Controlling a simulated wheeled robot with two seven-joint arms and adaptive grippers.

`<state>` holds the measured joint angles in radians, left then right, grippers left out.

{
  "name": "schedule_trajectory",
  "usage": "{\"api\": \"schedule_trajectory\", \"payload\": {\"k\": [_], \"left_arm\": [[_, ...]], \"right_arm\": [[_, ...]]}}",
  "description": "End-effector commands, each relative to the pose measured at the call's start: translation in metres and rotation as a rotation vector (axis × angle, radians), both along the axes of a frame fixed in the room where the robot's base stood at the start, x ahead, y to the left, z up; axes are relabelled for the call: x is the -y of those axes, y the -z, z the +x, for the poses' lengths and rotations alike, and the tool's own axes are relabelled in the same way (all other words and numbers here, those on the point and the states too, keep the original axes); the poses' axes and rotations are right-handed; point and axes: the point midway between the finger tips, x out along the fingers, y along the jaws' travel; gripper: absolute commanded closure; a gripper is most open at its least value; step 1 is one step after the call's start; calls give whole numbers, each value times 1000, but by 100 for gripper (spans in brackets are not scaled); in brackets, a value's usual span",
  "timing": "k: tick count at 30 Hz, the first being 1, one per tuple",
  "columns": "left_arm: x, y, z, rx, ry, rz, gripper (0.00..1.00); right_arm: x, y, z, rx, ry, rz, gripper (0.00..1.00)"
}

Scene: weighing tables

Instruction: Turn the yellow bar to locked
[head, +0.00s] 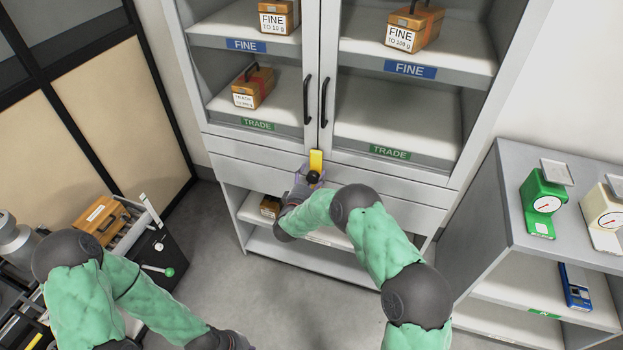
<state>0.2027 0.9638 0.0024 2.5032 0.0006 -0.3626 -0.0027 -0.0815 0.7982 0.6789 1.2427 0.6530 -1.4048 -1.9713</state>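The yellow bar (317,160) stands about upright at the seam below the two cabinet doors, with a black knob (313,178) at its lower end. My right gripper (306,178) is at the knob, its fingers close around or beside it. Whether they grip it is too small to tell. My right forearm hides part of the cabinet below. My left gripper (240,342) is low at the bottom edge, away from the cabinet, and its fingers are not clear.
The glass-doored cabinet (185,60) holds wooden boxes on FINE and TRADE shelves; its two black handles (324,100) are above the bar. A low shelf unit (480,215) with scales stands right. A cart with a wooden box (105,218) stands left. Grey floor (215,250) between is clear.

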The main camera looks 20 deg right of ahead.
Motion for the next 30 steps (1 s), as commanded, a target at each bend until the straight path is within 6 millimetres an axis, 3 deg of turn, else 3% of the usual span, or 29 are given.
{"api": "schedule_trajectory", "payload": {"k": [10, 24, 30], "left_arm": [[0, 0, 0, 0, 0, 0, 100], [0, 0, 0, 0, 0, 0, 100], [0, 0, 0, 0, 0, 0, 100]], "right_arm": [[-8, 4, -12, -9, -1, 1, 32], [-56, 0, -82, -6, -3, 1, 32], [-66, -1, -97, -5, -2, 1, 32]]}}
